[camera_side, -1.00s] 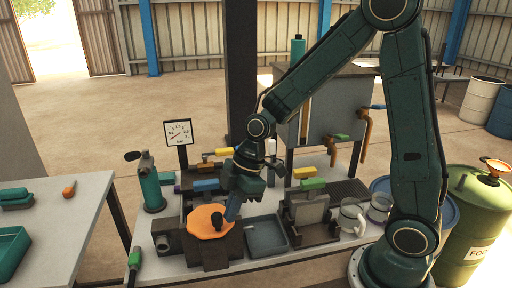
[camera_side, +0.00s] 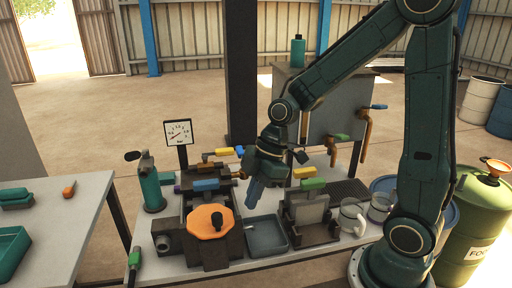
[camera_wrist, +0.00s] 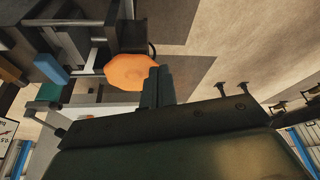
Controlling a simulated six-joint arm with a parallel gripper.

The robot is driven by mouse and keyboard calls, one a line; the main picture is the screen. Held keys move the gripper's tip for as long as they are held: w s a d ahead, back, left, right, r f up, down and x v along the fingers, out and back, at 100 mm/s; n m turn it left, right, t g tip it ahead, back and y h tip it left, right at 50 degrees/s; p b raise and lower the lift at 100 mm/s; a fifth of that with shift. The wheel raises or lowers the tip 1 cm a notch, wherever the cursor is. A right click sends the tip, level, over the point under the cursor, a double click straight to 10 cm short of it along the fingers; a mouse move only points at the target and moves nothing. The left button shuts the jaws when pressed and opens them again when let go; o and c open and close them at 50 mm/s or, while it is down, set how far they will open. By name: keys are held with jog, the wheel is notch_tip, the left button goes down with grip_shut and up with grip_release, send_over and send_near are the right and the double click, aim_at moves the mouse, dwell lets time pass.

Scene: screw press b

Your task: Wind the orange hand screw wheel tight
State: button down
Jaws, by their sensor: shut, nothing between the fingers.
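The orange hand screw wheel (camera_side: 203,222) lies flat on top of the dark press block (camera_side: 213,256) at the front of the bench, with a dark knob (camera_side: 217,219) standing at its right side. It also shows in the wrist view (camera_wrist: 131,71), just beyond my fingers. My gripper (camera_side: 253,198) points down to the right of the wheel and higher than it, apart from it and empty. In the wrist view its fingers (camera_wrist: 157,86) are together, and they hide part of the wheel's edge.
A gauge (camera_side: 179,133) stands behind the press. A grey tray (camera_side: 266,236) lies right of the press, beside a dark vise-like fixture (camera_side: 308,215). A green bottle (camera_side: 151,186) stands left. Blue (camera_side: 206,185) and yellow (camera_side: 224,152) handles sit behind the wheel.

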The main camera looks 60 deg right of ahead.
jog(key=v, duration=0.7)
jog(key=shift+s+r, duration=0.15)
jog(key=shift+s, duration=0.1)
jog(key=shift+a+r, duration=0.1)
jog(key=shift+a, duration=0.05)
jog(key=s+d+r+m+t+h, duration=0.1)
jog(key=s+r+m+t+h, duration=0.2)
jog(key=s+m, duration=0.9)
jog(key=shift+s+r+m+t+h, duration=0.3)
jog(key=shift+r+h, duration=0.2)
jog(key=shift+r, duration=0.95)
